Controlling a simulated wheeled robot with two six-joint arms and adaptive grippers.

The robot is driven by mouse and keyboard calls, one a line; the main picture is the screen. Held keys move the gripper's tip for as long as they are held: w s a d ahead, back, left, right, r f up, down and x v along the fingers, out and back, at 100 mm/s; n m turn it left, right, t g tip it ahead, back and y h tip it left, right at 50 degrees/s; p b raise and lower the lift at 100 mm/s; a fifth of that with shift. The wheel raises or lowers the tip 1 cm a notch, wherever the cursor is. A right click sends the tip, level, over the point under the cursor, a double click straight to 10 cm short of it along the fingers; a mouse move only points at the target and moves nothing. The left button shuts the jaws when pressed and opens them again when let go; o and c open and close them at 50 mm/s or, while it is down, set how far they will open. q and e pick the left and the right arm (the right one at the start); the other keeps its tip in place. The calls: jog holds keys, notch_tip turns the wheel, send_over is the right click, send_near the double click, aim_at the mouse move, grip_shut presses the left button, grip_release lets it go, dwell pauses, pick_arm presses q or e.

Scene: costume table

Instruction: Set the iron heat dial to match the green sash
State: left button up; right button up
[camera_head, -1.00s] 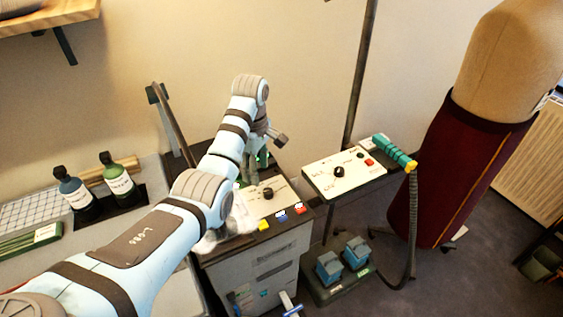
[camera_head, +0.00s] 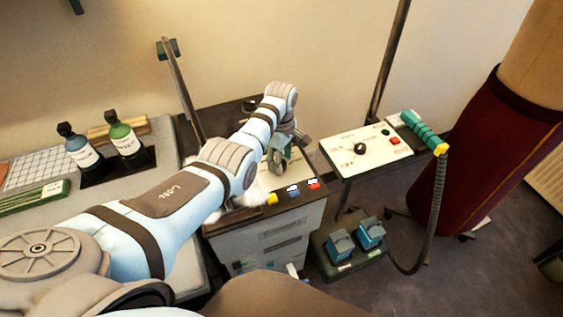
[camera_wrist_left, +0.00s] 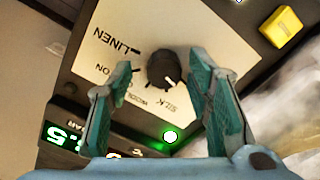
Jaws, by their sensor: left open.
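The heat dial (camera_wrist_left: 162,70) is a round black knob on a cream panel (camera_wrist_left: 95,45) marked LINEN, SILK and other partly hidden words. Its white pointer mark faces toward the SILK side. My left gripper (camera_head: 277,160) is above the panel in the head view, where it hides the dial. In the left wrist view its open teal fingers (camera_wrist_left: 161,72) stand on either side of the dial; contact cannot be told. A folded green cloth with a white label, possibly the green sash (camera_head: 22,203), lies at the far left of the head view.
A green lamp (camera_wrist_left: 170,136) glows beside a green digital display (camera_wrist_left: 65,137). Yellow (camera_head: 271,199), blue and red buttons line the panel's front edge. A second control panel (camera_head: 345,160) with its own knob and a teal hose handle (camera_head: 424,132) stands to the right. Two bottles stand left.

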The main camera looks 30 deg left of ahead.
pick_arm(q)
jog(key=shift+w+f, duration=0.2)
jog(key=shift+f, duration=0.05)
jog(key=shift+s+r, duration=0.25)
jog(key=shift+s, duration=0.05)
jog(key=shift+s+r, duration=0.15)
jog(key=shift+s, duration=0.1)
jog(key=c, duration=0.6)
jog(key=shift+w, duration=0.1)
jog(key=c, duration=0.4)
grip_shut()
pick_arm(e)
jog(key=shift+w, duration=0.1)
